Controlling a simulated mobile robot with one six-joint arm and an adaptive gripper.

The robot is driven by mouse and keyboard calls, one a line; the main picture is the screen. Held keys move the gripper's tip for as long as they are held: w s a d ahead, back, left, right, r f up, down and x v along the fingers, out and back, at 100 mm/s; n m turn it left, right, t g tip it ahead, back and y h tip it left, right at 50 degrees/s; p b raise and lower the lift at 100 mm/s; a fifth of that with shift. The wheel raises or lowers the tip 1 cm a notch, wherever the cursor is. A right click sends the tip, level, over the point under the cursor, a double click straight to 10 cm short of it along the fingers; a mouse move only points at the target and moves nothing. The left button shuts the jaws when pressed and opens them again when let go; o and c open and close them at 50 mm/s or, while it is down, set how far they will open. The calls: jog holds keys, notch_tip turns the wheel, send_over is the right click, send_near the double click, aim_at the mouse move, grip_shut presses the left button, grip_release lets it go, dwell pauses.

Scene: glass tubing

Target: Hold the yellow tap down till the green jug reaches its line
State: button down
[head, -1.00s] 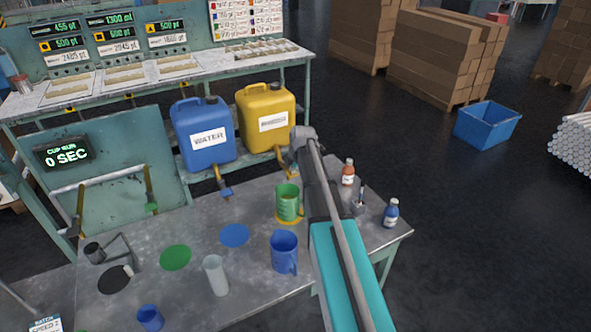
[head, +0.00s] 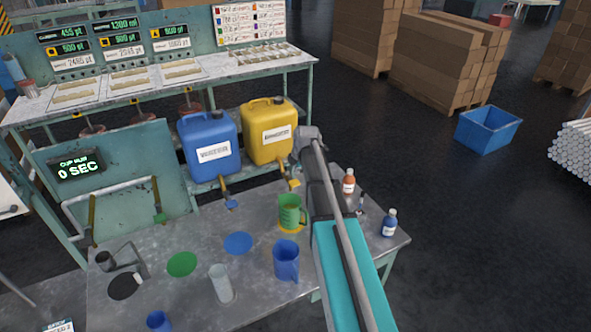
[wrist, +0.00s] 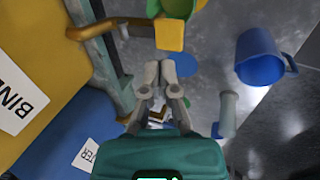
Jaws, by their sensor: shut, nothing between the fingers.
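The yellow tap (head: 294,184) sticks out below the yellow binder can (head: 268,132). In the wrist view its yellow lever (wrist: 170,34) lies just beyond my fingertips, with a gap seeming to show between them. The green jug (head: 291,211) stands upright on a yellow disc on the bench, below the tap; its rim is partly seen in the wrist view (wrist: 178,8). Its line and fill level cannot be made out. My gripper (wrist: 168,68) is shut and empty; in the head view it is hidden behind my arm.
A blue water can (head: 210,148) with a blue tap (head: 231,203) stands left of the yellow can. A blue jug (head: 286,262), a clear cylinder (head: 221,284) and small bottles (head: 389,222) stand on the bench. Green (head: 182,264) and blue (head: 238,243) discs are bare.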

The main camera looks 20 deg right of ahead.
jog(key=w+p+v, duration=0.1)
jog(key=p+v, duration=0.5)
jog(key=v, duration=0.1)
jog(key=shift+r, duration=0.3)
jog(key=shift+w, duration=0.15)
jog(key=shift+a, duration=0.1)
dwell(0.3)
jog(key=s+a+f+m+g+b, duration=0.2)
jog(key=s+a+f+m+b, duration=0.6)
jog(key=s, duration=0.4)
jog(key=s+a+f+m+g+b, duration=0.2)
jog(key=s+a+f+m+b, duration=0.6)
jog(key=s+a+f+m, duration=0.2)
jog(key=shift+s+m+b, duration=0.35)
jog(key=shift+s+m, duration=0.15)
jog(key=shift+s, duration=0.75)
jog(key=shift+a+f, duration=0.1)
jog(key=shift+f, duration=0.05)
